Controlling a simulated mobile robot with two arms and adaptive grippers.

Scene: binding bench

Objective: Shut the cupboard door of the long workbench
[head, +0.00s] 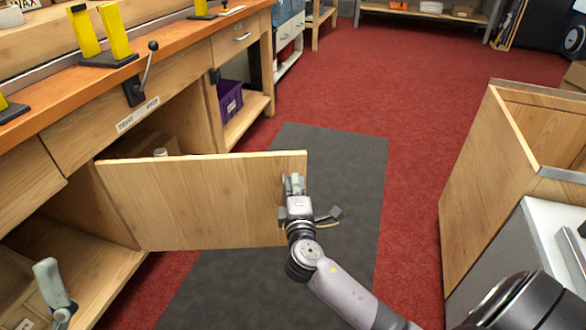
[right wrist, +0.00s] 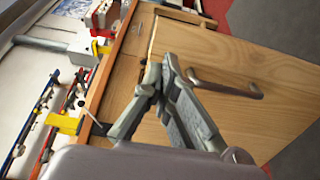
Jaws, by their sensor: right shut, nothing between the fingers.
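The wooden cupboard door (head: 200,200) of the long workbench (head: 120,95) stands open, sticking out from the bench front across the aisle. Its hinge side is at the left; its free edge is at the right. My right gripper (head: 293,182) is shut and empty, in front of the door's face near that free edge. In the right wrist view my fingers (right wrist: 155,75) meet at the tips beside a bar handle (right wrist: 225,84) on a wooden panel (right wrist: 250,115), seemingly the door. Whether they touch it I cannot tell. Part of my left gripper (head: 52,285) shows at lower left.
Behind the door the cupboard opening is partly hidden. A purple bin (head: 230,98) sits on the shelf beyond it. A grey mat (head: 345,165) lies on the red floor, clear around the door. A wooden cabinet (head: 480,180) stands at the right.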

